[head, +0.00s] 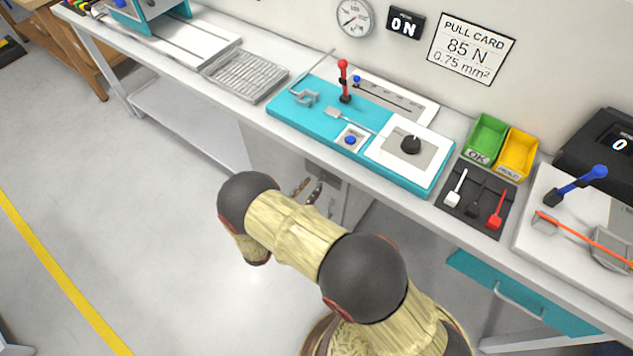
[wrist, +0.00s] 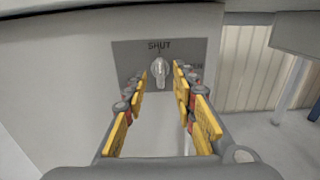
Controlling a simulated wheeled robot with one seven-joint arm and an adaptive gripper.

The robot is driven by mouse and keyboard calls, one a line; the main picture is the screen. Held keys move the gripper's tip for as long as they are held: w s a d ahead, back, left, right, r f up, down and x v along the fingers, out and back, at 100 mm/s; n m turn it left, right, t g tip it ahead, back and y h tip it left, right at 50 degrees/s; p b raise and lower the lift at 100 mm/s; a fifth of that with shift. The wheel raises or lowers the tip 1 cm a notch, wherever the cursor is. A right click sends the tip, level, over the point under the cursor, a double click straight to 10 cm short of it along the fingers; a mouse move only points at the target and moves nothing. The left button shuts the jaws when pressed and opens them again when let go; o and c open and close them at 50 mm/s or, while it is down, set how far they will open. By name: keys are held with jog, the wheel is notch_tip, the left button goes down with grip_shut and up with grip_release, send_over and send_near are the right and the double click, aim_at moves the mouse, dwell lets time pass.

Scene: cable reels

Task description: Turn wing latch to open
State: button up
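The wing latch (wrist: 160,72) is a pale metal knob standing upright on a grey plate (wrist: 127,58) on the cabinet front. The word SHUT is above it; lettering at its right is partly hidden by a finger. My gripper (wrist: 161,78) is open, with one yellow-padded finger on each side of the latch. A gap shows between the latch and the fingers, though I cannot tell whether the tips reach it in depth. In the head view, my gripper (head: 308,190) is low beside the cabinet under the bench, and the latch cannot be made out.
The bench (head: 255,110) overhangs the cabinet (head: 268,158). On it are a teal fixture (head: 285,112), green (head: 487,137) and yellow (head: 516,152) bins, and a dark tool tray (head: 480,212). A teal drawer (head: 545,305) is at the right. Floor at the left is clear.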

aim_at(317, 181)
jog(key=shift+x, duration=1.65)
jog(key=shift+c, duration=0.6)
grip_shut()
